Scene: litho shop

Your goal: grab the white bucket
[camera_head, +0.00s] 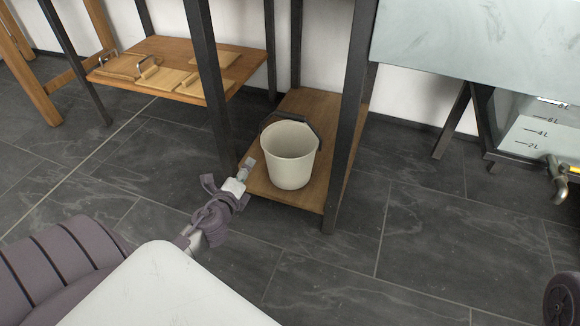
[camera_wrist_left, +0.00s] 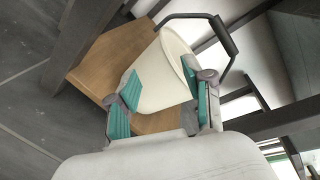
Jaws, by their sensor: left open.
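The white bucket (camera_head: 290,158) stands upright on a low wooden shelf (camera_head: 314,110) between dark metal legs. Its dark handle (camera_head: 300,116) sticks up at the back of the rim. My left gripper (camera_head: 246,168) is in front and to the left of the bucket, near the shelf's front edge. In the left wrist view the bucket (camera_wrist_left: 162,72) appears tilted and lies ahead, between the teal finger pads of the open left gripper (camera_wrist_left: 160,108). I cannot tell any contact between pads and bucket. My right gripper is not in view.
A dark table leg (camera_head: 209,75) rises just left of my left gripper, and another leg (camera_head: 348,120) stands right of the bucket. A wooden shelf with boards (camera_head: 170,66) is at upper left. A tank with litre marks (camera_head: 540,138) is at right. The tiled floor in front is clear.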

